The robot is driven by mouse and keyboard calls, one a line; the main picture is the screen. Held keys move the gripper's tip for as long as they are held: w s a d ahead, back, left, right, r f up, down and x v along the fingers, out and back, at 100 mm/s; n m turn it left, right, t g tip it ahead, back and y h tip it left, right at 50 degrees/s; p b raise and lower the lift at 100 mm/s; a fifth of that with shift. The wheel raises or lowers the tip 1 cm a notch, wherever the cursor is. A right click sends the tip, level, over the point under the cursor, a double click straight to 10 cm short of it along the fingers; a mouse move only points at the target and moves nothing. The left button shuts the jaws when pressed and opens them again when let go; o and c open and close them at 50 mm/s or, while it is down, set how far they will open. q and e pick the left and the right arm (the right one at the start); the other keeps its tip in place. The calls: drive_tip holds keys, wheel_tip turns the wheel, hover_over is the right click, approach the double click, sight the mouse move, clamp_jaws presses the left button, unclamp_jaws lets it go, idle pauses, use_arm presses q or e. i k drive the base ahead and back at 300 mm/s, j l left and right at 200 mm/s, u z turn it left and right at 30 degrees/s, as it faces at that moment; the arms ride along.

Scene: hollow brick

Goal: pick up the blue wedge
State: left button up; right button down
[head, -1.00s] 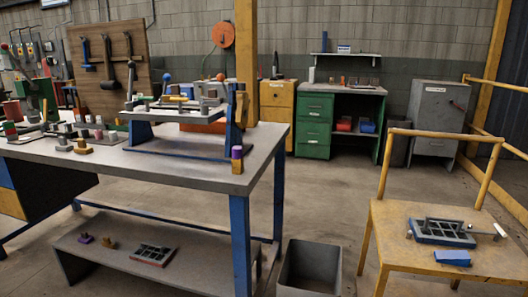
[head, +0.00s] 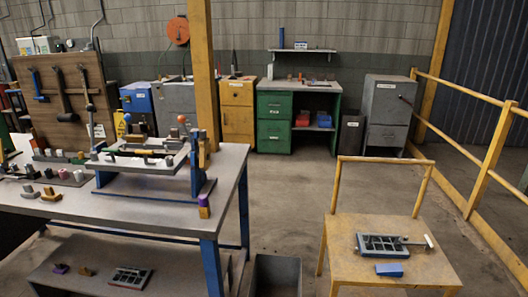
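The blue wedge (head: 389,270) lies on the seat of a yellow chair-like stand (head: 350,228) at the lower right. It sits just in front of a dark blue-grey gridded tray (head: 384,246), with a small gap or light contact that I cannot tell apart. Nothing covers the wedge. Neither of my grippers shows in the head view.
A grey workbench (head: 130,223) with blue legs stands at the left, carrying a fixture and several small blocks. A grey open bin (head: 278,277) stands between bench and stand. A yellow railing (head: 470,110) runs along the right. Open floor lies behind the stand.

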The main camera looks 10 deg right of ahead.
sight(394, 270)
drive_tip(key=z, duration=1.3)
